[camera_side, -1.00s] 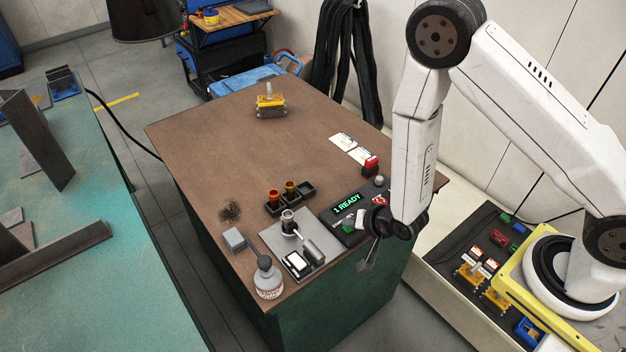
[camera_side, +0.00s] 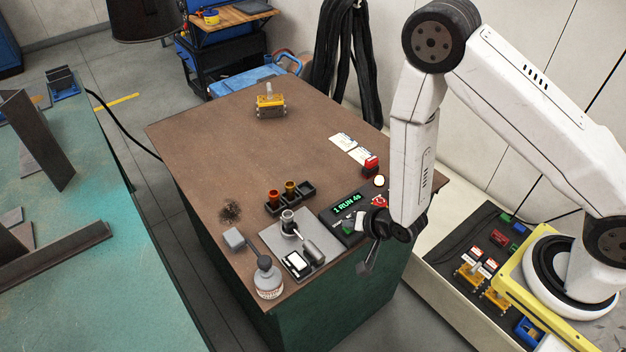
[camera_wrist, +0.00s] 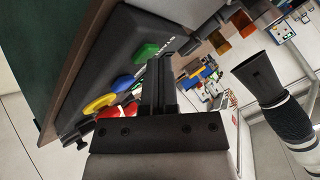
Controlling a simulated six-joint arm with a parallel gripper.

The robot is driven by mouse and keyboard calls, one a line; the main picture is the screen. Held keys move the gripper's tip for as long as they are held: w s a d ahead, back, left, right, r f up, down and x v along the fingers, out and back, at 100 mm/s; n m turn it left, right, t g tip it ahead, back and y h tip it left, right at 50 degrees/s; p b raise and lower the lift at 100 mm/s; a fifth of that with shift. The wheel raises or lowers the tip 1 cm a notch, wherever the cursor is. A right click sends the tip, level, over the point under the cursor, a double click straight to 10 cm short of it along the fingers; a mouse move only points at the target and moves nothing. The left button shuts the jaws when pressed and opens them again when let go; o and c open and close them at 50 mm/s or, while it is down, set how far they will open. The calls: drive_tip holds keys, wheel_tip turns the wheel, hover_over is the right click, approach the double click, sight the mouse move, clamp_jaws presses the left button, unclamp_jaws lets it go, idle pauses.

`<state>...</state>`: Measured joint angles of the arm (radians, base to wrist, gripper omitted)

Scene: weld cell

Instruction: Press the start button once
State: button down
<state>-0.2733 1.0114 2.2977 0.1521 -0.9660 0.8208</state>
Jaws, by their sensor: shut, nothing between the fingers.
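The dark control box stands at the bench's right front edge; its display (camera_side: 347,204) reads "1 RUN 4s" in green. A green button (camera_wrist: 146,53) shows on its sloped face in the wrist view, with white lettering beside it too small to read. Blue (camera_wrist: 122,82), yellow (camera_wrist: 100,103) and red (camera_wrist: 117,112) buttons sit in a row below it. My gripper (camera_wrist: 161,62) is shut and empty, its fingertips close to the green button. I cannot tell whether they touch it. In the side view my wrist hides part of the box.
A round lamp (camera_side: 379,181) behind the display glows white. A red part (camera_side: 371,164) and white cards (camera_side: 351,148) lie behind the box. The bench's middle is clear.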

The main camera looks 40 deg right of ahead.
drive_tip(key=shift+r, duration=0.9)
drive_tip(key=shift+r, duration=0.15)
drive_tip(key=shift+r, duration=2.35)
drive_tip(key=s+d+r+n+g+h, duration=0.1)
drive_tip(key=s+d+r+n+g, duration=0.5)
drive_tip(key=r, duration=0.7)
drive_tip(key=s+d+n, duration=0.1)
drive_tip(key=s+d, duration=0.1)
drive_tip(key=s, duration=0.1)
drive_tip(key=shift+n+g, duration=0.3)
drive_tip(key=shift+n, duration=0.1)
